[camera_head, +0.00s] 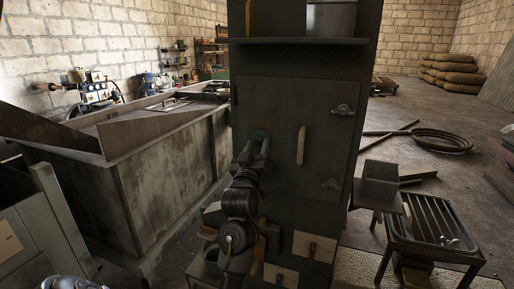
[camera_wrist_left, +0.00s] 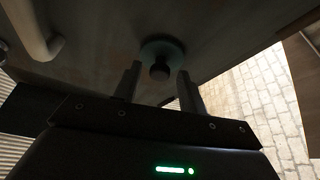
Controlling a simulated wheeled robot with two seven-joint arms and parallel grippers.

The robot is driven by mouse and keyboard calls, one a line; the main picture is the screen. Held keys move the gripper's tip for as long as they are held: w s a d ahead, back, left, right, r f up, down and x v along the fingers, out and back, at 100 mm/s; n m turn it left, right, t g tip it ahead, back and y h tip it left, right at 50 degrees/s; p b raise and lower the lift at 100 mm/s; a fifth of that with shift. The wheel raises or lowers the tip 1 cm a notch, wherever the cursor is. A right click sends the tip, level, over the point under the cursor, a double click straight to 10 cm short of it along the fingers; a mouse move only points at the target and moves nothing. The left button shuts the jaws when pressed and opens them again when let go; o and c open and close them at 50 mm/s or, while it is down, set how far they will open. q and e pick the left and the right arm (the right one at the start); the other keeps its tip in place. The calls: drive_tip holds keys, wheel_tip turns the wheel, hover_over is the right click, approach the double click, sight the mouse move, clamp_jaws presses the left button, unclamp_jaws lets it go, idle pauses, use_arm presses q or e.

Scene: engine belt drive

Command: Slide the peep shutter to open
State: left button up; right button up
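The peep shutter is a greenish round disc (camera_head: 261,134) on the left part of the dark cabinet door (camera_head: 285,110). In the left wrist view the shutter disc (camera_wrist_left: 161,47) has a small dark knob (camera_wrist_left: 159,72) at its middle. My left gripper (camera_head: 257,147) is raised to the door just at the shutter and hides part of it. In the left wrist view its two fingers (camera_wrist_left: 159,76) are apart, one on each side of the knob, with a gap on both sides. I cannot tell how far the shutter has slid.
A pale upright handle (camera_head: 301,145) is on the door right of the shutter, with wing latches (camera_head: 343,110) at its right edge. A shelf (camera_head: 300,41) juts out above. Wooden panels with handles (camera_head: 314,246) are below. A metal sink stand (camera_head: 437,224) is at right.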

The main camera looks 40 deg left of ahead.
use_arm(q)
clamp_jaws()
wheel_tip(320, 180, up, 7)
drive_tip(key=p, duration=0.5)
drive_tip(key=shift+f+p, duration=0.1)
drive_tip(key=shift+p, duration=0.25)
drive_tip(key=shift+s, duration=0.1)
drive_tip(key=shift+c, duration=1.2)
unclamp_jaws()
drive_tip(key=o, duration=0.4)
drive_tip(key=shift+f, duration=0.1)
drive_tip(key=shift+c, duration=0.2)
drive_tip(key=shift+f, duration=0.1)
